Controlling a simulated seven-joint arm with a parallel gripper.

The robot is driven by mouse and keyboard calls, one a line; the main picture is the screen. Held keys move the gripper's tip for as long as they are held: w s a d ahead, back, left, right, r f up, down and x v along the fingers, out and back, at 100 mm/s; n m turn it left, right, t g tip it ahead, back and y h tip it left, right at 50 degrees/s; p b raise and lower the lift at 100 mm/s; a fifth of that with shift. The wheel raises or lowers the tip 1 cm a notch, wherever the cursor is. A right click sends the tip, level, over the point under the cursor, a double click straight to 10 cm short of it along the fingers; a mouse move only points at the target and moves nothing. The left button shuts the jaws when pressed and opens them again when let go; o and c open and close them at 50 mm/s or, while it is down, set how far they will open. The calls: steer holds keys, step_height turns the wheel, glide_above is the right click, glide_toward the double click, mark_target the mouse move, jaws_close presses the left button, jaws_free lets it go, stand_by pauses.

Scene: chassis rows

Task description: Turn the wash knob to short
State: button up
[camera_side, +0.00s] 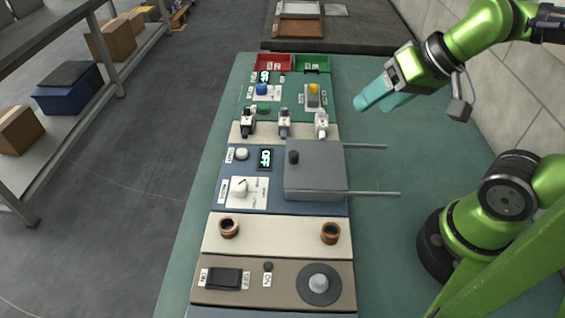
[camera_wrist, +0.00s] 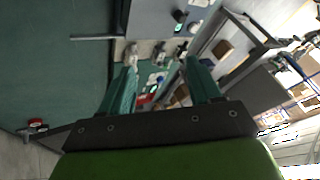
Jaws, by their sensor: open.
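A white knob (camera_side: 239,187) stands on a white labelled plate (camera_side: 256,193) on the blue panel (camera_side: 225,190); I take it as the wash knob, but its labels are too small to read. A display (camera_side: 265,158) above it reads OFF, and a round white button (camera_side: 241,154) sits at its upper left. My gripper (camera_side: 363,101) is open and empty, with teal fingers, in the air above the right side of the bench, well away from the knob. In the wrist view my gripper (camera_wrist: 160,60) has its fingers apart; I cannot make out the white knob there.
A grey box (camera_side: 315,170) with a dark knob and two rails sticking out right (camera_side: 372,193) stands right of the white knob. Several small upright levers (camera_side: 284,124) stand behind. A blue knob (camera_side: 262,88) and red (camera_side: 273,62) and green trays (camera_side: 313,63) lie further back.

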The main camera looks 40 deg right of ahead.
steer(key=w+a+n+g, duration=0.3)
steer(key=w+a+n, duration=0.2)
steer(key=w+a, duration=0.3)
steer(key=n+g+h, duration=0.2)
steer(key=n+g, duration=0.2)
steer(key=n, duration=0.6)
glide_above(238, 184)
steer(key=shift+f, duration=1.5)
step_height(238, 184, down, 16)
steer(key=shift+f, duration=0.1)
steer(key=c, duration=1)
steer(key=shift+c, duration=0.2)
